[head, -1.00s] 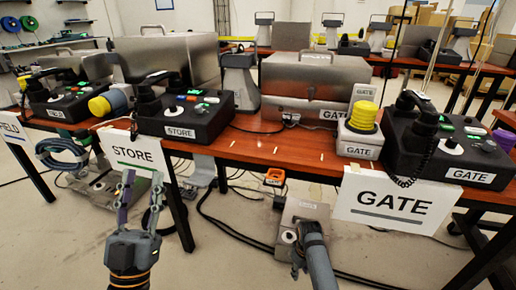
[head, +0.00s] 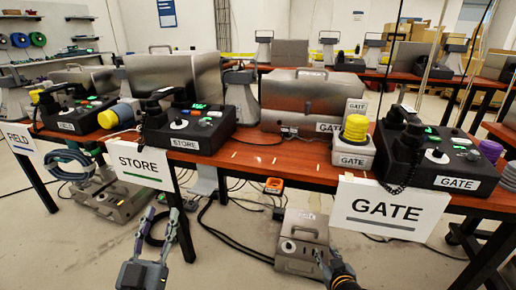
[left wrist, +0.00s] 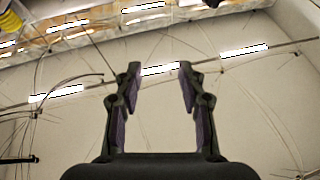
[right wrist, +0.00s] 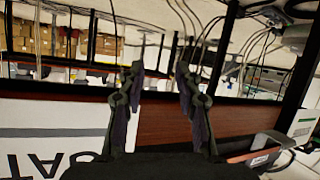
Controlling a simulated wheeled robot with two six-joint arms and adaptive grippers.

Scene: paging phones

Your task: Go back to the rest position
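My left gripper (head: 152,232) is open and empty, low in front of the STORE sign (head: 142,164) in the head view. My right gripper (head: 322,256) is low in front of the table, below and left of the GATE sign (head: 388,208). In the right wrist view its fingers (right wrist: 158,95) are apart with nothing between them. The GATE phone console (head: 438,155) and the STORE phone console (head: 187,125) stand on the table, each with a handset on its left side.
The red-brown table (head: 265,155) spans the view. Yellow discs (head: 356,128) stack on a GATE base, and purple discs (head: 491,151) stand at right. A FIELD console (head: 72,112) stands at left. Metal boxes (head: 302,240) and cables lie on the floor under the table.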

